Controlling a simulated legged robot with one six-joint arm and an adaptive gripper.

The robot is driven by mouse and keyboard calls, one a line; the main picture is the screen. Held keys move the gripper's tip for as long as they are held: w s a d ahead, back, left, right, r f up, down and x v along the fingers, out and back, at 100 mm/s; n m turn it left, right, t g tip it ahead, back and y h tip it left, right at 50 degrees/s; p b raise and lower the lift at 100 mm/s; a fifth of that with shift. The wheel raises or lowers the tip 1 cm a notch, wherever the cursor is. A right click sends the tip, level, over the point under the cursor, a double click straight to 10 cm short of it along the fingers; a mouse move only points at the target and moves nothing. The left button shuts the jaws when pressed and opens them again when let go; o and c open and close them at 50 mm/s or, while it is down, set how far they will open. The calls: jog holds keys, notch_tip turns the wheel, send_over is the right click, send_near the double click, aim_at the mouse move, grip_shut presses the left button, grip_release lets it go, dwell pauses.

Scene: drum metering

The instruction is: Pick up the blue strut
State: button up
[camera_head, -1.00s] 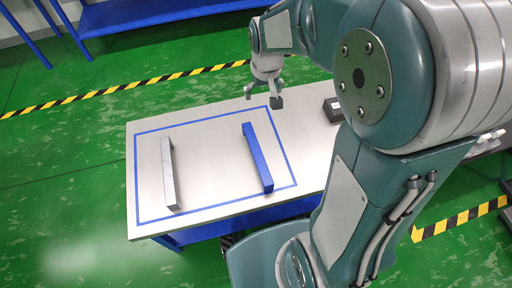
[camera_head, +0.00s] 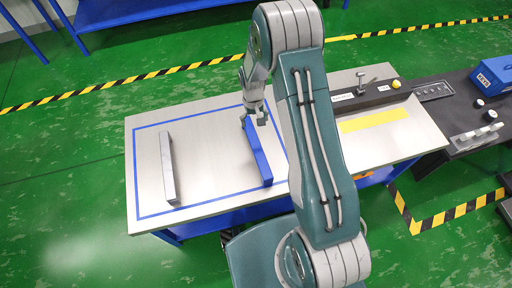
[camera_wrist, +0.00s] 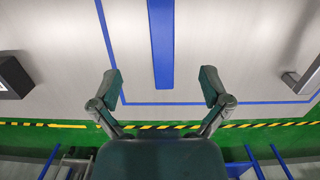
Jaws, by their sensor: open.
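The blue strut (camera_head: 258,157) lies on the table (camera_head: 222,193) inside a blue tape outline, at the outline's right side. It also shows in the wrist view (camera_wrist: 161,45), running down from the top edge between the fingers. My gripper (camera_head: 255,120) is over the strut's far end in the head view. In the wrist view my gripper (camera_wrist: 160,85) is open and empty, with one finger on each side of the strut's line. The strut's far end shows just about level with the fingertips. I cannot tell how high the fingers are above the table.
A grey strut (camera_head: 168,168) lies in the outline's left part, apart from the blue one. A dark fixture (camera_head: 368,96) and a yellow strip (camera_head: 373,120) are on the table's right side. A dark bench (camera_head: 470,110) with a blue box (camera_head: 493,75) adjoins at the right.

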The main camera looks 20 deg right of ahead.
aim_at(256, 145)
jog(key=f, duration=0.6)
jog(key=s+f, duration=0.1)
jog(key=f, duration=0.1)
jog(key=shift+f, duration=0.4)
jog(key=f, duration=0.2)
jog(key=s+f, duration=0.1)
jog(key=f, duration=0.2)
jog(key=shift+s+f, duration=0.1)
jog(key=shift+s, duration=0.05)
grip_shut()
